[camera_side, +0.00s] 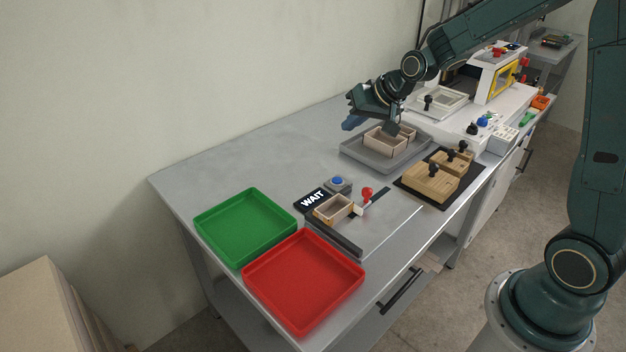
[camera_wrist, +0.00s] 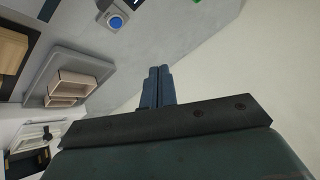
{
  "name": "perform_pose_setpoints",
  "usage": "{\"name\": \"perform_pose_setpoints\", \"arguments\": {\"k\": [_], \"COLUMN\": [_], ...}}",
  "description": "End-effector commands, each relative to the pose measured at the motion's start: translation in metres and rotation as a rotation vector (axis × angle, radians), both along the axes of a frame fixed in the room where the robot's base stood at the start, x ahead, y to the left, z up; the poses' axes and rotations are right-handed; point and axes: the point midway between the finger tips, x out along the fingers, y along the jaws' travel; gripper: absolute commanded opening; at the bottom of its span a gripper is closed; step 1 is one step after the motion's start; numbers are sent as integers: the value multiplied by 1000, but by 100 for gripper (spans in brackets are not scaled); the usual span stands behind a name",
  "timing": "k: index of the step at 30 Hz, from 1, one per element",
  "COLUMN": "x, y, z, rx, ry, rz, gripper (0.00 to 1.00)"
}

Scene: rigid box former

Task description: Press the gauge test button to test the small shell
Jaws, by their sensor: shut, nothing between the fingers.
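The gauge's round blue test button (camera_side: 338,181) sits on a small grey box beside a black display (camera_side: 312,199) reading "WAIT". It also shows at the top of the wrist view (camera_wrist: 115,22). A small open beige shell (camera_side: 346,203) sits in the gauge, against the dark rail and next to a red-knobbed clamp (camera_side: 366,193). My gripper (camera_side: 351,123) is above the back of the bench, up and behind the button and apart from it. Its blue fingers (camera_wrist: 160,70) are together and empty in the wrist view.
A grey tray (camera_side: 352,153) holds beige shells beneath my wrist. Wooden blocks with black knobs (camera_side: 432,183) stand on a black mat at the right. A green tray (camera_side: 245,228) and a red tray (camera_side: 303,281) lie at the front left. The bench behind the button is clear.

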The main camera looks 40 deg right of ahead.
Motion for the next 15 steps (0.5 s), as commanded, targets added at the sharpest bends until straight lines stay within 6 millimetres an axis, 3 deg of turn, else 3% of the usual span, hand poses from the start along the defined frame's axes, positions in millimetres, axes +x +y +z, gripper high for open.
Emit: {"name": "perform_pose_setpoints", "arguments": {"k": [15], "x": [56], "y": [-40], "z": [-78], "rx": [132], "ry": [-59], "rz": [-142], "gripper": [0]}}
